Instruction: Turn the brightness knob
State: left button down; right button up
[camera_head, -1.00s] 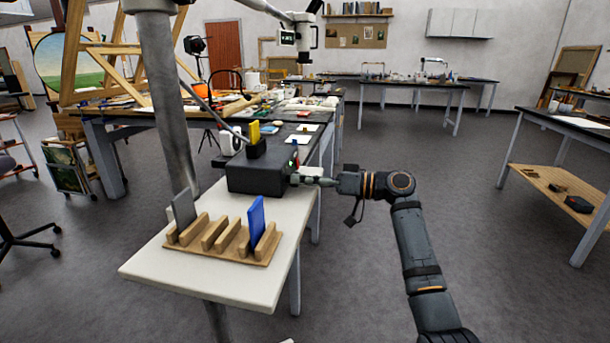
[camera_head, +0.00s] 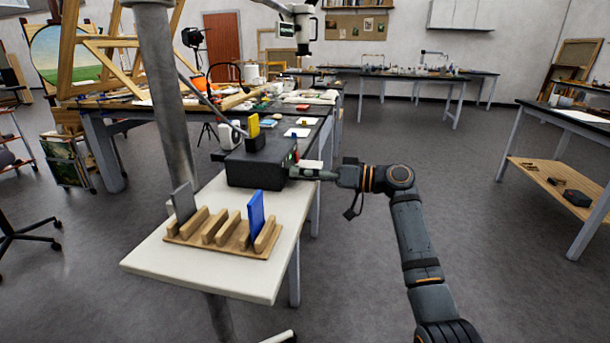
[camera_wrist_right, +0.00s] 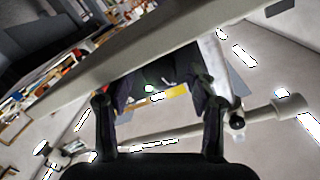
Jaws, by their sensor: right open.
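A black box (camera_head: 262,168) stands at the back of a small white table. A yellow block sits upright in a dark holder on its top, and small green and red spots show near its right end. My right gripper (camera_head: 308,172) is at the right end of the box, pointing left at it. In the right wrist view its two fingers (camera_wrist_right: 157,100) are apart, with dark shapes between them that I cannot tell clearly. I cannot make out the brightness knob; the gripper covers that end of the box. My left gripper is not in view.
A wooden rack (camera_head: 222,236) on the white table (camera_head: 200,283) holds a grey plate (camera_head: 183,202) and a blue plate (camera_head: 256,214). A grey post (camera_head: 162,100) rises at the left. A cluttered dark workbench (camera_head: 312,112) stands behind. Open floor lies to the right.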

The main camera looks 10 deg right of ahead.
jog(key=n+b, duration=0.2)
jog(key=f+n+b, duration=0.1)
jog(key=b, duration=0.2)
jog(key=n+b, duration=0.2)
jog(key=shift+f+n, duration=0.25)
jog(key=shift+n, duration=0.05)
jog(key=shift+d+r+n+b, duration=0.4)
jog(key=shift+n, duration=0.3)
jog(key=p+v, duration=0.1)
jog(key=v, duration=0.9)
jog(key=w+d+f+m+t+h+p, duration=0.1)
jog(key=w+f+m+t+h+p, duration=0.2)
jog(key=f, duration=0.4)
jog(key=w+d+f+m+h+p, duration=0.1)
jog(key=w+d+f+m+p, duration=0.1)
jog(key=w+f+m+p, duration=0.3)
jog(key=s+d+f+m+h+p, duration=0.1)
jog(key=s+f+m+h+p, duration=0.1)
jog(key=f, duration=0.7)
jog(key=s+d+f+m+h+p, duration=0.2)
jog(key=f+h, duration=0.1)
jog(key=f, duration=0.6)
jog(key=shift+s+d+f+m, duration=0.2)
jog(key=shift+d+f+m, duration=0.1)
jog(key=shift+f, duration=0.1)
